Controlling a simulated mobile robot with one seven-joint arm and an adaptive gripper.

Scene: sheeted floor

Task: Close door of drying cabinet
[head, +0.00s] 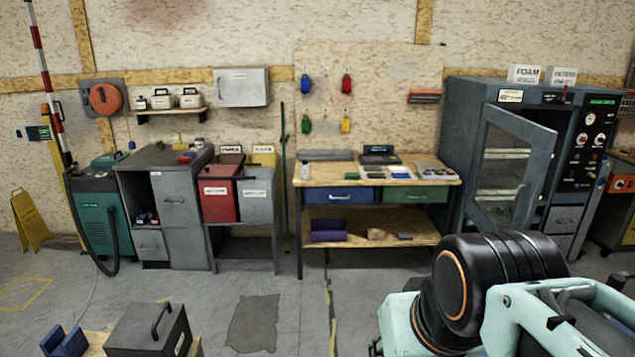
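The drying cabinet (459,120) appears to be the tall dark grey cabinet against the back wall at the right. Its glass-paned door (540,165) stands open, swung out toward me, with its free edge on the right and its hinge side apparently on the left. Shelves show through the glass, and a dark gap shows beside the free edge. A control panel (590,140) with gauges and buttons is on the cabinet's right part. My black and mint arm is at the lower right, in front of and below the cabinet. My gripper's fingertips do not show.
A workbench (315,182) with blue and green drawers stands left of the cabinet. Grey cabinets (185,225), a red bin (216,200) and a green machine (100,215) are farther left. A dark box (150,330) is at the front left. The middle floor is clear.

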